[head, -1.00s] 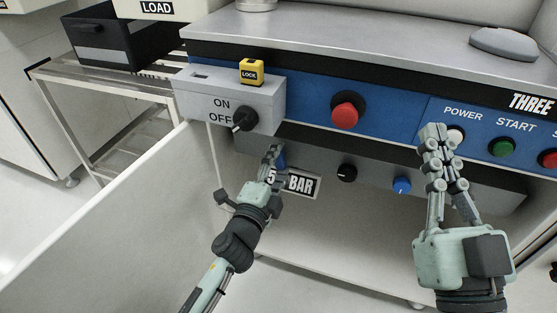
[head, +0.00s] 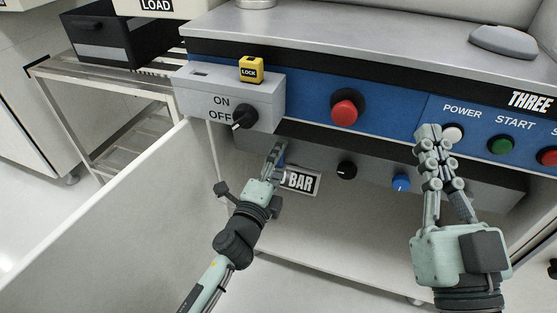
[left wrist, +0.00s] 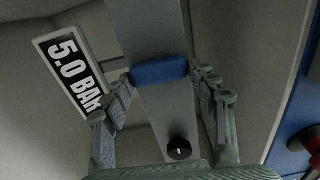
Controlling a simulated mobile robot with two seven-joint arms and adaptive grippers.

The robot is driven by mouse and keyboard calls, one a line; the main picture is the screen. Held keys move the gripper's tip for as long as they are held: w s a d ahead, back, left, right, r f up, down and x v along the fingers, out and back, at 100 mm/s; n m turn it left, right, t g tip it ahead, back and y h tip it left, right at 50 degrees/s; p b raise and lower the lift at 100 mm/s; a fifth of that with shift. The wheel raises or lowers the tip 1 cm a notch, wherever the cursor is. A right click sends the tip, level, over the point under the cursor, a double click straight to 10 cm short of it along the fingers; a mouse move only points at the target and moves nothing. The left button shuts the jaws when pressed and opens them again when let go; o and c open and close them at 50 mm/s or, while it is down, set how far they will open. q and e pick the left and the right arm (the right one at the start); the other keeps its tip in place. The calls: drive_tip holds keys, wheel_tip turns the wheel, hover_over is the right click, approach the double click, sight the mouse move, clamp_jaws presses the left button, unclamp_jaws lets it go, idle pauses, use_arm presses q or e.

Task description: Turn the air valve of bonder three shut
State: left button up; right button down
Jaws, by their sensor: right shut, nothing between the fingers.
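Bonder three's front has a blue air valve handle, seen between the fingers of my left gripper in the left wrist view (left wrist: 160,70). The handle lies across the grey panel strip. My left gripper (head: 277,158) is at the handle, below the ON/OFF box. In the left wrist view, its fingers (left wrist: 163,78) are spread to either side of the handle, close to its two ends. I cannot tell whether they press on it. In the head view the gripper mostly hides the handle. My right gripper (head: 432,132) is shut and empty in front of the blue panel, near the POWER button.
The pressure label (head: 302,182) is partly behind my left gripper. A black knob (head: 346,170) and a blue knob (head: 401,183) are to its right. Above are the ON/OFF switch (head: 244,118), yellow lock (head: 250,69) and red button (head: 345,112). A white panel (head: 100,205) stands at left.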

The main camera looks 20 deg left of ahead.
use_arm(q)
drive_tip(key=o, duration=0.4)
drive_tip(key=s, duration=0.7)
drive_tip(key=shift+s+a, duration=0.15)
drive_tip(key=shift+s, duration=0.1)
